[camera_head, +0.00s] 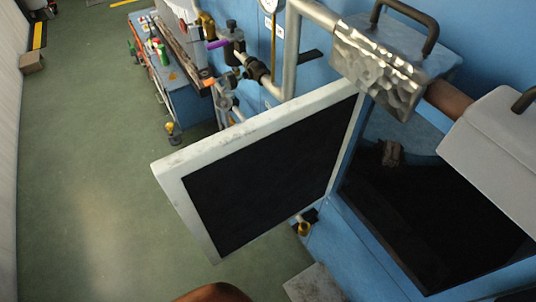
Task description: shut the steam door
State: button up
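The steam door (228,122) is a pale, scuffed frame around a dark inner panel. It stands wide open, swung out to the left from the blue machine (352,250). Its hinge side is at the left edge of the machine's dark opening (420,215), which is uncovered. A small brownish thing (391,153) shows at the upper part of the opening; I cannot tell what it is. My gripper is not in view. A rounded orange-brown shape at the bottom edge is cut off, and I cannot tell what it is.
Pipes and valves (258,70) with a gauge (269,5) stand behind the door. A blue cart (190,103) with bottles is farther back. Metal blocks with black handles (405,18) overhang the opening. The green floor (95,180) at left is mostly clear; a small box (31,62) lies by the wall.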

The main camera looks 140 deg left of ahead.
aim_at(232, 186)
jog(key=u, duration=0.05)
jog(key=k, duration=1.5)
jog(key=u, duration=3.1)
jog(key=k, duration=1.3)
jog(key=u, duration=0.45)
jog(key=i, duration=0.8)
jog(key=u, duration=0.65)
